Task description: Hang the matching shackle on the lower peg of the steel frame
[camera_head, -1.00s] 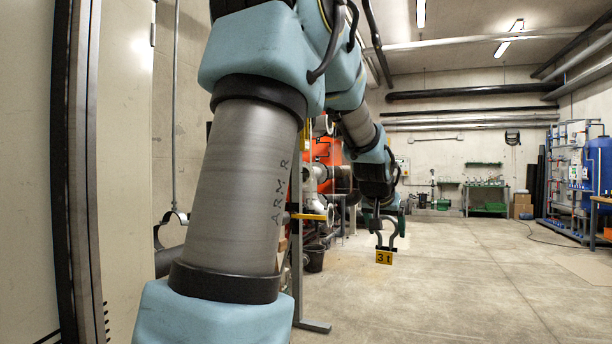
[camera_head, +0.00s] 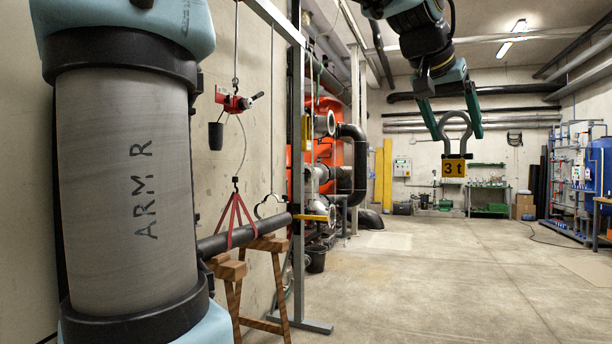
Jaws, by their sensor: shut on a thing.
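My gripper (camera_head: 457,131) is in the upper right of the picture, with its green fingers pointing down. It is shut on a grey bow shackle (camera_head: 456,114), which hangs upright below the wrist with a yellow "3 t" tag (camera_head: 454,169) at its lower end. The shackle is in the air, well clear of the frame. The steel frame (camera_head: 298,185) stands left of centre as a grey upright on a floor foot. A short yellow-marked piece (camera_head: 316,217), likely the lower peg, sticks out to the right at mid height. Its exact tip is hard to make out.
Orange equipment and pipework stand behind the upright. A dark bucket (camera_head: 316,259) is on the floor. The floor to the right is clear.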

